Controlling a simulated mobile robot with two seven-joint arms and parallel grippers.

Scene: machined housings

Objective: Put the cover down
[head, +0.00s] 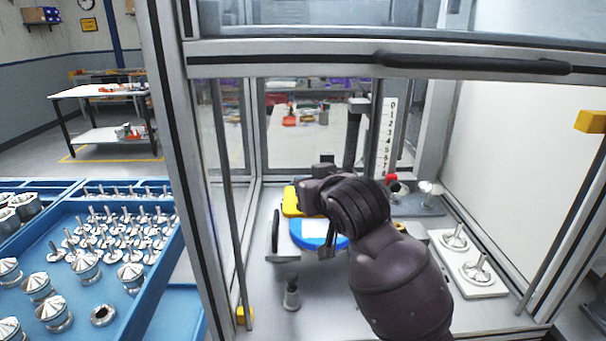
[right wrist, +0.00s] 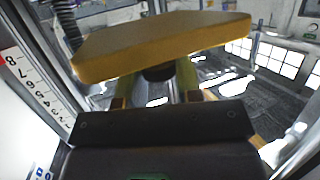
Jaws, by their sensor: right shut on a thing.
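A flat yellow cover (head: 291,203) is in the cabinet in the head view, partly hidden behind my right gripper (head: 312,200). In the right wrist view the cover (right wrist: 160,45) shows as a thick slab at the tips of my right gripper (right wrist: 158,85), which is shut on it. A round blue piece with a white top (head: 318,234) lies below and just in front of the cover. I cannot tell whether the cover touches anything below it. My left gripper is not in view.
The cabinet's metal frame (head: 172,150) and raised front window bar (head: 470,65) bound the opening. A white plate with metal parts (head: 470,264) lies at right. A numbered scale (head: 388,135) stands behind. Blue trays of metal parts (head: 130,305) are outside at left.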

